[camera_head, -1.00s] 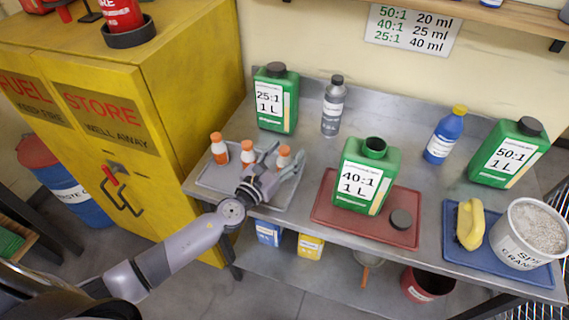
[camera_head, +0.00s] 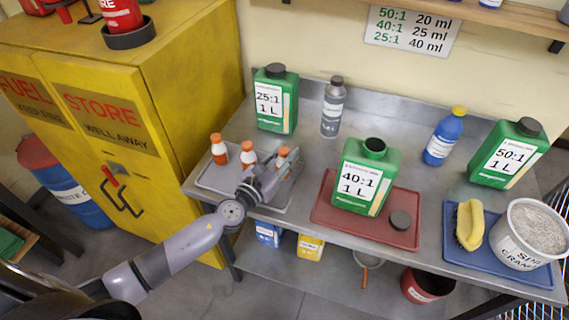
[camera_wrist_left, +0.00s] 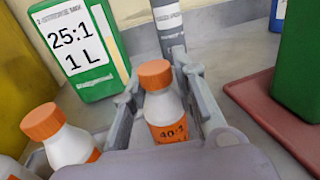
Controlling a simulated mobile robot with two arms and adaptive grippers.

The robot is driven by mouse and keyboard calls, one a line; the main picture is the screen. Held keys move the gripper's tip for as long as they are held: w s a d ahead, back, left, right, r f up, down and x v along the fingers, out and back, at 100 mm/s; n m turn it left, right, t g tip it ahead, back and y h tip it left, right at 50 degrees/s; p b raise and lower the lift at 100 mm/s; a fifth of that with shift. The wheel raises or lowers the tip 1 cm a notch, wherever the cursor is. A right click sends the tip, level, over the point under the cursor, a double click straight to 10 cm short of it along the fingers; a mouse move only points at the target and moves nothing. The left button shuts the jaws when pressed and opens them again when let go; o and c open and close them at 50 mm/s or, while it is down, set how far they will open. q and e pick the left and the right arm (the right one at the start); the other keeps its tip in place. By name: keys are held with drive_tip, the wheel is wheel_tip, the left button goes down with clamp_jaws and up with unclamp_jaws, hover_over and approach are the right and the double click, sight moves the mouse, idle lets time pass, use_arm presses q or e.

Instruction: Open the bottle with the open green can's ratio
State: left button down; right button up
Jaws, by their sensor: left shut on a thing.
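The open green can (camera_head: 365,177) labelled 40:1 stands on the red tray (camera_head: 330,214), its dark cap (camera_head: 400,219) lying beside it. Three small white bottles with orange caps stand in the grey tray (camera_head: 213,182) at the left. My left gripper (camera_head: 283,165) is shut on the rightmost bottle (camera_head: 282,154). In the left wrist view this bottle (camera_wrist_left: 166,105) reads 40:1 and stands between the fingers with its orange cap on. The middle bottle (camera_head: 248,153) and left bottle (camera_head: 219,149) are capped; their labels are not readable. My right gripper is not in view.
A capped 25:1 can (camera_head: 277,98), a grey bottle (camera_head: 332,106), a blue bottle (camera_head: 444,136) and a capped 50:1 can (camera_head: 507,153) stand along the back. A blue tray (camera_head: 540,276) holds a yellow brush (camera_head: 470,225) and a granule bucket (camera_head: 527,235). A ratio sign (camera_head: 412,29) hangs above.

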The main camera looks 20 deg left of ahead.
use_arm(q)
drive_tip(key=shift+a+r, duration=0.1)
drive_tip(key=shift+r+p, duration=0.6)
wheel_tip(320, 180, up, 10)
drive_tip(key=p, duration=0.6)
drive_tip(key=shift+f, duration=0.25)
wheel_tip(320, 180, up, 9)
drive_tip(key=p, duration=0.2)
